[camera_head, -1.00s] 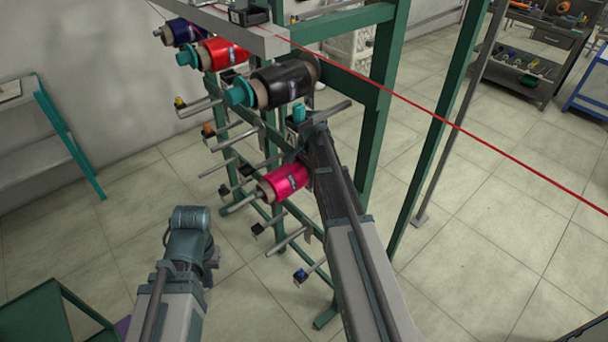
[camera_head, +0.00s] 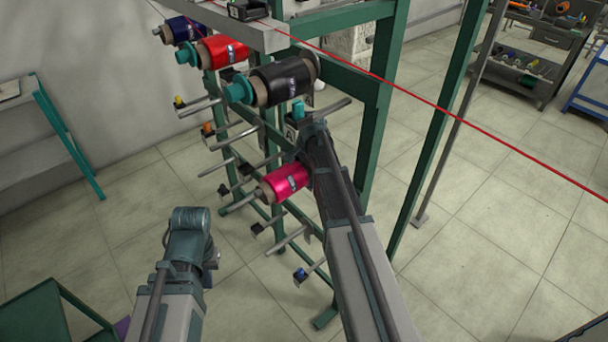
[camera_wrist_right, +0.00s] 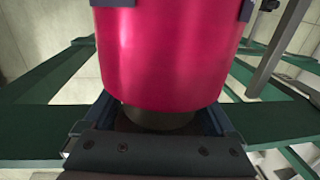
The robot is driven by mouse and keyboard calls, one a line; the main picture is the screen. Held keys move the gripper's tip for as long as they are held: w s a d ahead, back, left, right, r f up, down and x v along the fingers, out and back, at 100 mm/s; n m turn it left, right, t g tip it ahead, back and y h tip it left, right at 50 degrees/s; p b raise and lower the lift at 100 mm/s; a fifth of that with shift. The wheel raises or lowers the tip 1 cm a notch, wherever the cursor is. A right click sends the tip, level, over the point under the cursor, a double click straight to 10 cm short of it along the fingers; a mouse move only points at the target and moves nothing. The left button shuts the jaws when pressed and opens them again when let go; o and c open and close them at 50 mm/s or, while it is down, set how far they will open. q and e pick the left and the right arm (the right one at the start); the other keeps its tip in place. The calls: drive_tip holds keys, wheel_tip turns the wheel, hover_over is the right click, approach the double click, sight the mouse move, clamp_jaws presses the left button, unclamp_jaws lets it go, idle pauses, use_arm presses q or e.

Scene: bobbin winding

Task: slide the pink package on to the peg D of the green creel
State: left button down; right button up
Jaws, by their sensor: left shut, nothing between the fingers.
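The pink package (camera_head: 285,182), a pink cylinder on a tan core, lies level in front of the middle pegs of the green creel (camera_head: 378,140). It fills the top middle of the right wrist view (camera_wrist_right: 170,50). My right gripper (camera_wrist_right: 175,8) has its fingers pressed against both sides of it. A bare peg (camera_head: 240,203) shows beside the package's left end; I cannot tell whether the package is around it. Peg letters are not readable, so peg D is not identified. My left gripper (camera_head: 191,222) is shut and empty, left of the creel and apart from it.
Black (camera_head: 284,80), red (camera_head: 222,52) and blue (camera_head: 184,31) packages sit on the upper pegs. Several bare pegs stick out lower down. A red thread (camera_head: 450,122) crosses to the right. A green-framed stand (camera_head: 60,130) is at left.

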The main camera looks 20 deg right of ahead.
drive_tip(key=shift+o, duration=0.3)
drive_tip(key=shift+s+a+f, duration=0.1)
drive_tip(key=shift+s, duration=0.15)
drive_tip(key=shift+r+p, duration=0.3)
drive_tip(key=shift+p, duration=0.05)
drive_tip(key=r+p, duration=0.7)
drive_tip(key=shift+s+d+r, duration=0.25)
drive_tip(key=shift+w+d+f+p, duration=0.1)
drive_tip(key=shift+p, duration=0.2)
drive_tip(key=shift+w, duration=0.1)
